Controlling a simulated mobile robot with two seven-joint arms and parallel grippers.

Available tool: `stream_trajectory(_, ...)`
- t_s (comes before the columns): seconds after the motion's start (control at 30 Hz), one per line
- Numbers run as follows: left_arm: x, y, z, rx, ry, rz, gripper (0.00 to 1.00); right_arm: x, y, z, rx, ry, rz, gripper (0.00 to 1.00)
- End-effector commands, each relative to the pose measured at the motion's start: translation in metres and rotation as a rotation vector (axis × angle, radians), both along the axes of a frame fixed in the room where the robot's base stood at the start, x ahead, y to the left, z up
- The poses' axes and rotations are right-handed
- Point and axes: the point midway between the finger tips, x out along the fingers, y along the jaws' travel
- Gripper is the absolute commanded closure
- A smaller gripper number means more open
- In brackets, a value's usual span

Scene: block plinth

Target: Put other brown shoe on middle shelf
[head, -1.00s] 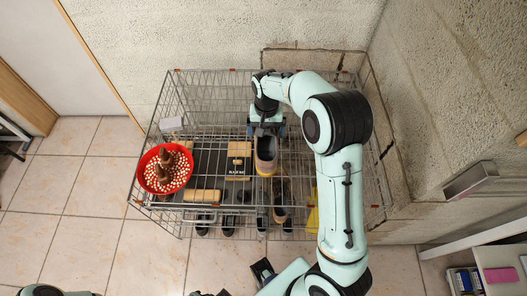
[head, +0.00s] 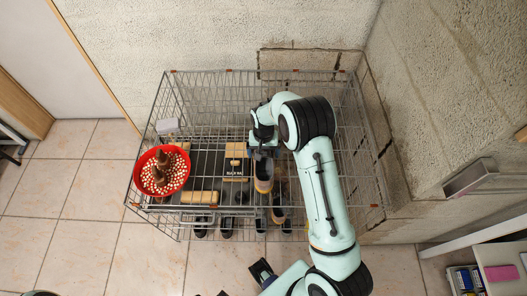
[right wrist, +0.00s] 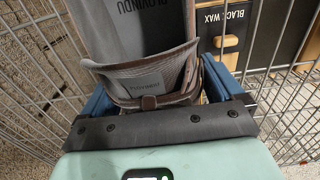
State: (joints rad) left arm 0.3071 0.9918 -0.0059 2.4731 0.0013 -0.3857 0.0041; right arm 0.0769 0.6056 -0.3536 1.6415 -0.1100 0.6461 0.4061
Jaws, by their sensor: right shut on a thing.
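My right gripper (head: 263,151) is shut on a grey-brown shoe (head: 263,177) with a tan sole, over the front half of the wire rack (head: 325,180). In the right wrist view the shoe (right wrist: 150,82) sits between the blue fingers, its heel and open collar toward the camera. I cannot tell from above which shelf level the held shoe is at.
A red bowl (head: 139,183) with a brown, tiered thing and small pale balls is at the rack's left. A black wax box (head: 234,170) and wooden brushes (head: 200,197) lie beside the held shoe. Several dark shoes (head: 227,226) stand lower at the front.

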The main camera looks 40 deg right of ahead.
Motion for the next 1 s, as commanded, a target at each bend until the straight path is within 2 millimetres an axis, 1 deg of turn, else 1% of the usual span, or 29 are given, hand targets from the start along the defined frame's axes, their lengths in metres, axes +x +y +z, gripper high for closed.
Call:
stream_trajectory(0.2,-0.001,0.0,-0.003,0.0,0.001,0.001,0.56,0.0,0.0,-0.003,-0.001,-0.001,0.0,0.5)
stream_trajectory(0.23,-0.001,0.0,-0.003,0.0,0.001,0.001,0.56,0.0,0.0,-0.003,-0.001,0.001,0.0,0.0)
stream_trajectory(0.47,-0.001,0.0,-0.002,0.0,0.001,0.0,0.56,0.0,0.0,-0.002,-0.001,0.001,0.0,0.0)
stream_trajectory(0.57,0.0,0.0,0.001,0.0,-0.001,0.0,0.56,0.0,0.0,0.004,-0.001,-0.001,0.0,0.0)
stream_trajectory(0.67,0.001,0.0,0.002,0.0,-0.001,0.0,0.56,0.001,0.0,0.018,-0.001,-0.003,0.0,0.0)
stream_trajectory(0.9,0.002,0.0,0.005,0.0,-0.002,0.0,0.56,0.001,0.0,0.071,0.0,-0.005,0.001,0.0)
stream_trajectory(1.0,0.003,0.0,0.007,0.0,-0.003,0.0,0.56,0.001,0.0,0.09,-0.001,-0.004,0.001,0.0)
